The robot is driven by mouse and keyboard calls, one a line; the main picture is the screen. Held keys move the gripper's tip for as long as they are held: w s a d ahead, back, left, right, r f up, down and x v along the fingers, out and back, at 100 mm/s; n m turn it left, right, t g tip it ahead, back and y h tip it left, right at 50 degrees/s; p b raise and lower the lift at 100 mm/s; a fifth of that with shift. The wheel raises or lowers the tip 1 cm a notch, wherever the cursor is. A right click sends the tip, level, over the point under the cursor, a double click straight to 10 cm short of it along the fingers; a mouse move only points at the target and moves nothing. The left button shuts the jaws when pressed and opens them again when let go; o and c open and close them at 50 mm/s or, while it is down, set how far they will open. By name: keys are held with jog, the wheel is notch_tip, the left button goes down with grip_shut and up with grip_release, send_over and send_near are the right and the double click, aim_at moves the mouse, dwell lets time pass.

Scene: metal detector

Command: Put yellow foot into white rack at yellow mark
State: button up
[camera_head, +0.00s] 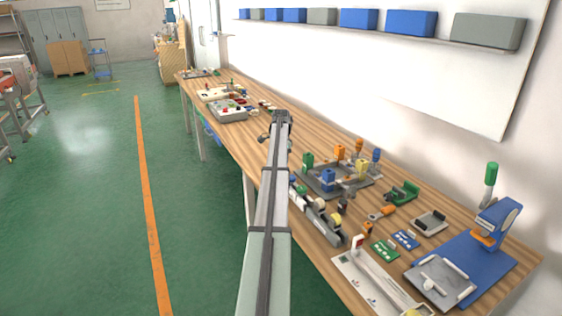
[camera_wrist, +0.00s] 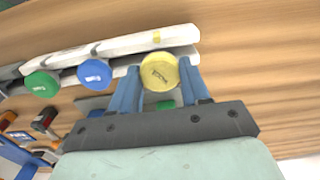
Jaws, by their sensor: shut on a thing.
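The white rack (camera_wrist: 125,43) is a long pale bar in the wrist view. Its yellow mark (camera_wrist: 156,37) is just above the yellow foot in the picture. The foot overlaps the rack's lower edge in this view; I cannot tell whether they touch. In the head view my arm stretches over the bench, and the gripper and foot cannot be made out clearly.
A blue foot (camera_wrist: 94,74) and a green foot (camera_wrist: 42,83) sit along the rack to the left. Bare wooden bench (camera_wrist: 260,70) lies to the right. In the head view, a grey fixture (camera_head: 325,185) and a blue mat (camera_head: 490,265) crowd the bench's near part.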

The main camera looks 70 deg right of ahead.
jog(key=shift+f, duration=1.05)
dwell(0.9)
jog(key=o, duration=1.3)
jog(key=shift+c, duration=0.2)
jog(key=shift+r, duration=0.1)
jog(key=shift+r, duration=3.65)
